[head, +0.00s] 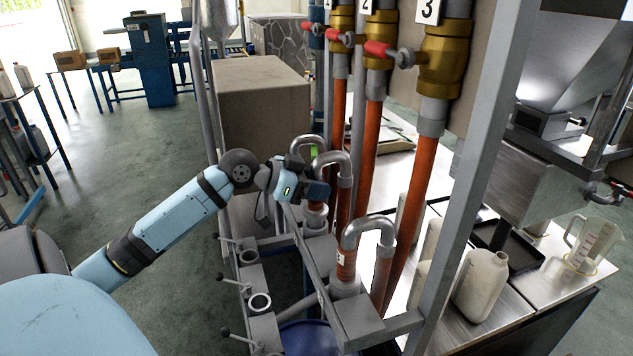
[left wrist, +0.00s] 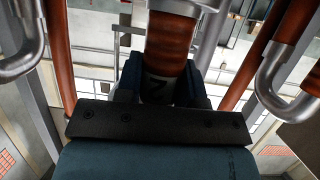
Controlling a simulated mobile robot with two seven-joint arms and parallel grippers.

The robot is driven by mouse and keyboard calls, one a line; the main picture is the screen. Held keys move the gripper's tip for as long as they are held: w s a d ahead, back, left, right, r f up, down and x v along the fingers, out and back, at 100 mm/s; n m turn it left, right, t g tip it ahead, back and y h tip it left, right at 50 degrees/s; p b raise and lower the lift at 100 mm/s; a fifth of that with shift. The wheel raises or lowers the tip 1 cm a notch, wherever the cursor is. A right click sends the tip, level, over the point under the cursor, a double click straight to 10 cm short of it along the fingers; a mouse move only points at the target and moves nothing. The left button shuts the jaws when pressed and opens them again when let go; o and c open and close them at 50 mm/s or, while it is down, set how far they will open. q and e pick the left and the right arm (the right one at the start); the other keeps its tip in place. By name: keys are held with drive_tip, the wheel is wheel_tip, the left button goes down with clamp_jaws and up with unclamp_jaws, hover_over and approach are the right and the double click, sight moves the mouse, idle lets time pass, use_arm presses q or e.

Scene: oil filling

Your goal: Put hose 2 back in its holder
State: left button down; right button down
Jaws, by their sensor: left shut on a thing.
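Hose 2 is an orange hose with a grey curved metal top (head: 333,160), in the middle of the head view. My left gripper (head: 318,192) is shut on its orange lower part. In the left wrist view hose 2 (left wrist: 168,45) stands between the two dark blue fingers (left wrist: 165,85), with a number mark low on it. Below the gripper in the head view is a grey holder (head: 315,224) on the frame. The gripper partly covers the hose end, so I cannot tell whether it is fully seated. My right gripper is not in view.
Hose 3 (head: 347,262) stands in its holder (head: 345,288) at the front. Valves with red handles (head: 378,49) are above. A grey frame post (head: 478,130) rises on the right. Lever-handled outlets (head: 259,302) line the frame's left side. A bottle (head: 480,285) and jug (head: 590,243) stand right.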

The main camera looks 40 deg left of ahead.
use_arm(q)
drive_tip(key=shift+f+b, duration=0.75)
drive_tip(key=shift+f, duration=0.55)
drive_tip(key=c, duration=0.5)
unclamp_jaws()
drive_tip(key=shift+s+f+b, duration=0.1)
drive_tip(key=shift+s+b, duration=0.05)
drive_tip(key=shift+b, duration=0.15)
drive_tip(key=s, duration=0.1)
drive_tip(key=s+a, duration=0.2)
drive_tip(key=s, duration=0.1)
drive_tip(key=shift+a, duration=0.25)
drive_tip(key=shift+s+b, duration=0.1)
drive_tip(key=shift+b, duration=0.2)
